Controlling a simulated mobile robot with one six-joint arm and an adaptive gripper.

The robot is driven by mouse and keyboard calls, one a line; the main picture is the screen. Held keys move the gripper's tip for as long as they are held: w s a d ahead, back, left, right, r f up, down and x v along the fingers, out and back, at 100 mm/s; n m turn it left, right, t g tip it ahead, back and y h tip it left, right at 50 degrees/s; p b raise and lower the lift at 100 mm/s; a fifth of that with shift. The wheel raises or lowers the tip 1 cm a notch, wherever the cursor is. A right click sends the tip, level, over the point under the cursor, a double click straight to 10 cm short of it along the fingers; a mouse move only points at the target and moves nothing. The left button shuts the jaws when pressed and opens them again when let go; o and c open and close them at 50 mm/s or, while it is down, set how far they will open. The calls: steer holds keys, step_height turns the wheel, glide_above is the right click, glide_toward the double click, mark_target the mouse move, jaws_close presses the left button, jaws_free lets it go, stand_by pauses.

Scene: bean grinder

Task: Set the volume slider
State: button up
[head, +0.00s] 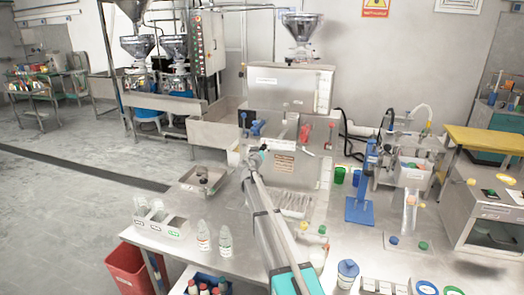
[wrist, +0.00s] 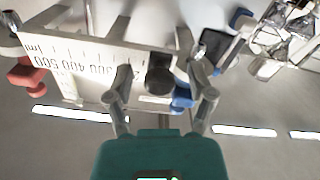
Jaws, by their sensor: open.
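In the wrist view, a white scale plate (wrist: 80,58) shows upside-down volume marks in ml, with 500, 400 and 300 readable. A dark round knob (wrist: 160,81) sits at the scale's right part; it looks like the volume slider's knob. My gripper (wrist: 160,68) is open, one finger on each side of the knob, with visible gaps between knob and fingers. How far the fingertips are from the plate I cannot tell. In the head view, my arm reaches to the front left of the steel grinder (head: 290,88) and hides the slider there.
A blue part (wrist: 182,96) lies close by the right finger, and a red part (wrist: 25,76) is at the scale's left end. In the head view, a red lever (head: 305,132) is on the machine's front, and a blue stand (head: 360,205) and bottles (head: 204,235) are on the table.

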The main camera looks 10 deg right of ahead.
jaws_close()
steer(key=d, duration=0.1)
steer(key=s+d, duration=0.1)
steer(key=shift+s+d, duration=0.25)
steer(key=shift+d, duration=0.05)
stand_by(0.4)
jaws_free()
steer(key=shift+s, duration=0.1)
steer(key=v, duration=1.2)
